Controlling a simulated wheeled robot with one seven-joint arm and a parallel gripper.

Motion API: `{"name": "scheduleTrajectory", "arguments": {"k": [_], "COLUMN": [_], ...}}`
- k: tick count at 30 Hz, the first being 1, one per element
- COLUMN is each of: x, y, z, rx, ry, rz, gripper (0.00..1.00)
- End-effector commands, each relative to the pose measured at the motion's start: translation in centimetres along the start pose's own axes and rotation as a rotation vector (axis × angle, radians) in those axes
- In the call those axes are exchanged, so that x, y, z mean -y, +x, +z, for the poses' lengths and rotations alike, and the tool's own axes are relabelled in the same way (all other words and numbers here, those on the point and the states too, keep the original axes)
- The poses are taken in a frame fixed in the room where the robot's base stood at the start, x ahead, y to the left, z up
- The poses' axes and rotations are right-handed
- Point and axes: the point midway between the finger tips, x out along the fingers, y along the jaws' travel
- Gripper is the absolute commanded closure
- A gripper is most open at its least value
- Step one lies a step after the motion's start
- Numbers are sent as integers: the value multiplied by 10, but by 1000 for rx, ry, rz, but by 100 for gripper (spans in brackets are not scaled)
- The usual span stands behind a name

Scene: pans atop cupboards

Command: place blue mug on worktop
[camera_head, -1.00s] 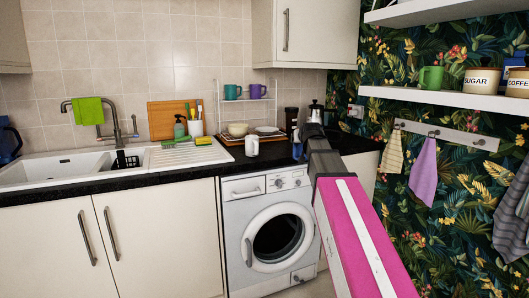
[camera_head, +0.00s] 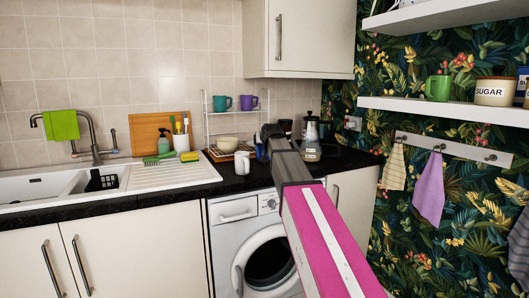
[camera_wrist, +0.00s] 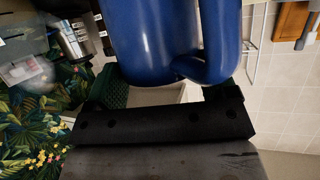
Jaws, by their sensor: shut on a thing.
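The blue mug (camera_wrist: 150,35) fills the top of the wrist view, its handle (camera_wrist: 215,68) towards the right. My gripper (camera_wrist: 172,92) is shut on it; the finger contact is mostly hidden. In the head view a small blue part of the mug (camera_head: 261,153) shows beside my gripper (camera_head: 268,133), over the black worktop (camera_head: 232,184) above the washing machine. Whether the mug touches the worktop cannot be told.
A white jar (camera_head: 242,162) stands just left of the mug. A bowl (camera_head: 228,144), a moka pot (camera_head: 311,130) and a rack with teal (camera_head: 222,103) and purple (camera_head: 248,102) mugs are close behind. Some worktop in front of the jar is bare.

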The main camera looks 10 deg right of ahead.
Motion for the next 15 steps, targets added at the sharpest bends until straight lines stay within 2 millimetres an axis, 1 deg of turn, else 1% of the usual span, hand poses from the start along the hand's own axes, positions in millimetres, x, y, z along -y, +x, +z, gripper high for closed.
{"name": "scheduleTrajectory", "arguments": {"k": [5, 12, 15], "x": [0, -1, -1], "y": [5, 16, 16], "z": [12, 38, 39], "rx": [0, 0, -2], "ry": [0, 0, 0], "rz": [0, 0, 0], "gripper": [69, 69, 69]}}
